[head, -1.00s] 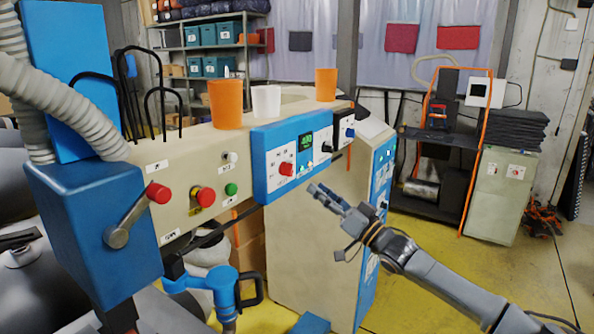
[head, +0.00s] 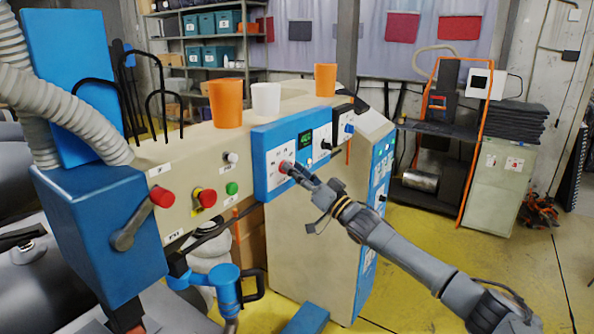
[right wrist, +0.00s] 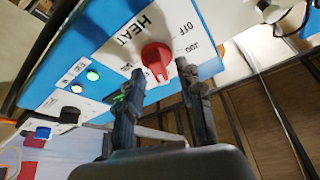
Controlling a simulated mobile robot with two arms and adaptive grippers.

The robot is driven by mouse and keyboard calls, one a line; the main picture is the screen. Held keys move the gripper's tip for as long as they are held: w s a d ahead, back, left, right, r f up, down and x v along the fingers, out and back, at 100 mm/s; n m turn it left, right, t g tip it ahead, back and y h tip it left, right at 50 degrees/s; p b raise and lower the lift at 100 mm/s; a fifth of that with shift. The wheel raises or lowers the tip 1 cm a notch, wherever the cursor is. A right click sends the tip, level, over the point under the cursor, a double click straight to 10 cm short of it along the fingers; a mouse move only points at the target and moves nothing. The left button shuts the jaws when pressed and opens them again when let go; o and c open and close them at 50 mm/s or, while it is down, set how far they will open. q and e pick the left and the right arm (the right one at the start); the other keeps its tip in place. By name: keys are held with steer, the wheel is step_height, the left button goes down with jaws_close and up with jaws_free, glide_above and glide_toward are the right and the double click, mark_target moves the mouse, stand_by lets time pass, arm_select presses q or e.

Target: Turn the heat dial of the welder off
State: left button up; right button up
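The red heat dial (head: 286,167) sits on the white panel of the welder's blue control box (head: 262,185). In the right wrist view the dial (right wrist: 156,58) is below the word HEAT, with OFF and a number printed beside it. My right gripper (head: 292,171) is at the dial in the head view. In the right wrist view its two fingers (right wrist: 158,82) are apart, one on each side of the dial; I cannot tell whether they touch it. My left gripper is not in view.
Orange cups (head: 226,103) and a white cup (head: 266,98) stand on top.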

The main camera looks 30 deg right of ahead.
jaws_close()
